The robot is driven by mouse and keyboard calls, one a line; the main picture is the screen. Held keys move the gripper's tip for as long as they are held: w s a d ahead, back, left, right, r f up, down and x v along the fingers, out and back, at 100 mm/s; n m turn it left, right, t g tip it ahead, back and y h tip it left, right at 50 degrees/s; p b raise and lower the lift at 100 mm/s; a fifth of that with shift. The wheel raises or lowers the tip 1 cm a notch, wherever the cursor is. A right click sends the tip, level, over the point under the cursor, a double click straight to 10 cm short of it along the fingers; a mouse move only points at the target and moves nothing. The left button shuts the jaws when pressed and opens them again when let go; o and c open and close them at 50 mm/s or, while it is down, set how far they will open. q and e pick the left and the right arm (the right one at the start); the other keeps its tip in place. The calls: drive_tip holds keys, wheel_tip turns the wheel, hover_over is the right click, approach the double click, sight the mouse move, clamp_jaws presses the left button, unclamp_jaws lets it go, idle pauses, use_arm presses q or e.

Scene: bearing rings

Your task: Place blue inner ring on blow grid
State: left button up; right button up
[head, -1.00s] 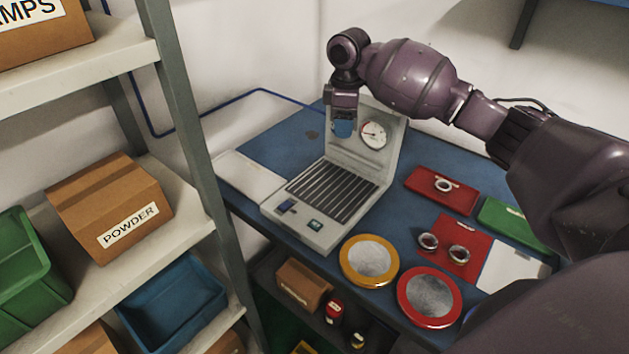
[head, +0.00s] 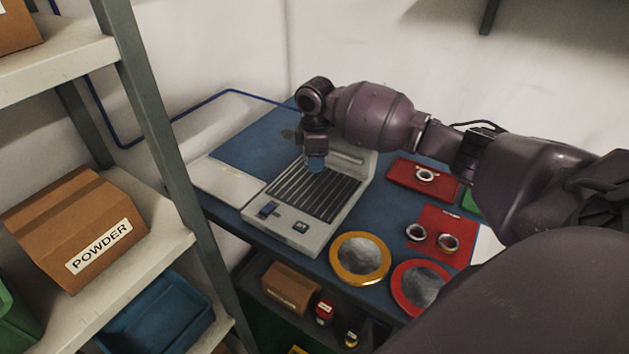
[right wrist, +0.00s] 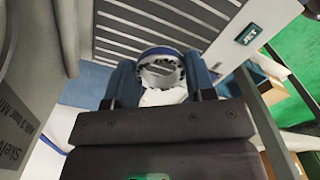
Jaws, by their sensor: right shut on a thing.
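My right gripper (head: 316,162) is over the far part of the blow grid (head: 318,196), the dark slatted top of a grey machine. In the right wrist view its two blue fingers (right wrist: 161,78) are shut on a metallic ring with a blue band, the blue inner ring (right wrist: 160,53). The ring sits between the fingertips with the light slats of the grid (right wrist: 135,40) beyond it. I cannot tell whether the ring touches the slats. In the head view the fingers mostly hide the ring. My left gripper is out of view.
The machine's upright back panel (head: 357,163) stands close behind the gripper. Two rings (head: 415,232) lie on a red mat (head: 448,218), and one ring (head: 425,175) is on a red tray (head: 400,170). Yellow (head: 360,258) and red-rimmed (head: 418,287) round dishes are in front. Shelving is left.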

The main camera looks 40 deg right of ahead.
sight(315, 187)
drive_tip(key=shift+f, duration=0.8)
wheel_tip(315, 187, down, 6)
drive_tip(key=shift+r+b, duration=0.15)
drive_tip(key=shift+b, duration=0.45)
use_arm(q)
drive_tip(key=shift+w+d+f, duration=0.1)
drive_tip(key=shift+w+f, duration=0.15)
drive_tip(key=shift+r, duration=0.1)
use_arm(e)
drive_tip(key=o, duration=0.9)
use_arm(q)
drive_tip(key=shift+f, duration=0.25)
